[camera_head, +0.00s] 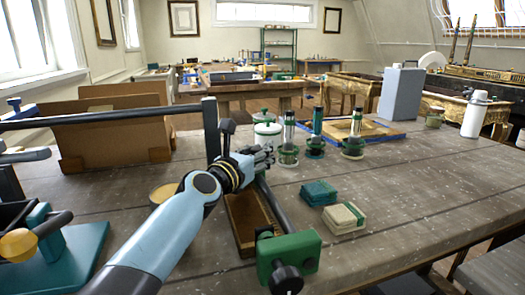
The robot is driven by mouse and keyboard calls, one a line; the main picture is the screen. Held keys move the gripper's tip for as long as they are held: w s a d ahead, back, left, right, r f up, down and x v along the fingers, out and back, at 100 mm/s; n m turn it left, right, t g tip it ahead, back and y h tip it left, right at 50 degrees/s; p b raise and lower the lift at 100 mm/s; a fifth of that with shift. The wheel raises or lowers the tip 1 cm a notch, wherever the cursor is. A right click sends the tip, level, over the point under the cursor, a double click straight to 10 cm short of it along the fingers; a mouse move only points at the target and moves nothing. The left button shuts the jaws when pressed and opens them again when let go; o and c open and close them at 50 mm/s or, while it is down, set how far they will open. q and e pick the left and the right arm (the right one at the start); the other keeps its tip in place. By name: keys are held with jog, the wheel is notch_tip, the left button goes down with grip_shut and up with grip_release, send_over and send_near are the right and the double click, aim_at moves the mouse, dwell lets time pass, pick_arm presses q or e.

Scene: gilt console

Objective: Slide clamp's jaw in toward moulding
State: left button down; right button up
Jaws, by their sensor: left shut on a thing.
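A clamp lies on the bench, with a green end block and black screw knob (288,258) at the near end and a dark bar (274,207) running away from it. A wooden moulding (243,224) lies beside the bar, on its left. My left gripper (263,158) reaches over the far end of the bar and is shut on the clamp's jaw, which my fingers mostly hide. I cannot tell the gap between jaw and moulding. My right gripper is not in view.
A dark post (211,130) with a long bar stands just left of my gripper. Glass and green jars (288,140) stand close behind. Teal pads (318,193) and a cream pad stack (343,218) lie to the right. The bench's right side is mostly clear.

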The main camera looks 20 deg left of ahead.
pick_arm(q)
jog(key=c, duration=1.6)
grip_release()
jog(key=shift+s+a+f, duration=0.15)
jog(key=shift+a+f, duration=0.15)
jog(key=o, duration=0.6)
jog(key=shift+s+a+r, duration=0.15)
jog(key=shift+s+a, duration=0.1)
jog(key=shift+a, duration=0.1)
jog(key=shift+w+d+r, duration=0.15)
jog(key=s, duration=0.4)
jog(key=s+a, duration=0.1)
jog(key=s, duration=0.3)
jog(key=s+a, duration=0.1)
jog(key=s, duration=0.2)
jog(key=shift+s+a, duration=0.15)
jog(key=shift+s, duration=0.25)
